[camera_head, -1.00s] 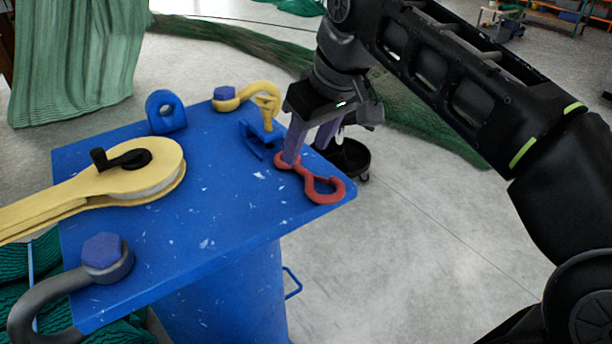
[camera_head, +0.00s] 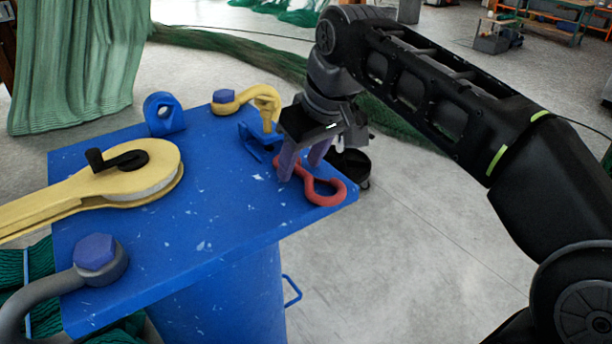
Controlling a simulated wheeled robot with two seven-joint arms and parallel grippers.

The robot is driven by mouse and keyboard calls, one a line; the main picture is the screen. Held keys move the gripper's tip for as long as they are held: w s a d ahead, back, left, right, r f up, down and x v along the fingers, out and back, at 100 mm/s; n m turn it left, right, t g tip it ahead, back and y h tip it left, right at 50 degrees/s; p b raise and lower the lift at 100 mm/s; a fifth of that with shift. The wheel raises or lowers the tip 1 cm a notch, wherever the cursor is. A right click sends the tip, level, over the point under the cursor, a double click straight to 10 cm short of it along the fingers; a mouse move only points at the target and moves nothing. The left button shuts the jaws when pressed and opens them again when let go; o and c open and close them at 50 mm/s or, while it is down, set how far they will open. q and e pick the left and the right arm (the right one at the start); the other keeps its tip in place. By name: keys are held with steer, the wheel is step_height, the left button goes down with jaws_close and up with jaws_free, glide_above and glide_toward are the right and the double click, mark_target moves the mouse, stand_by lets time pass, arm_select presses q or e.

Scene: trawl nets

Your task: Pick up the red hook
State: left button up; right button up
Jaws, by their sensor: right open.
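The red hook (camera_head: 328,195) lies flat on the blue table top (camera_head: 215,215), near its right corner. My right gripper (camera_head: 300,172) is right over the far end of the hook, fingers pointing down. Its two purple fingers are apart, and they cover part of the hook's far end. I cannot tell whether the fingers touch the hook. The near loop of the hook is in plain view. My left gripper is not in the picture.
A yellow pulley block (camera_head: 110,185) and a grey shackle (camera_head: 85,265) are at the left. A blue lug (camera_head: 164,115), a yellow hook (camera_head: 262,97) and a blue bracket (camera_head: 257,140) stand at the back. Bare table lies in front of the hook.

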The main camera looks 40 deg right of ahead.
steer(key=shift+c, duration=0.6)
jaws_close()
stand_by(0.8)
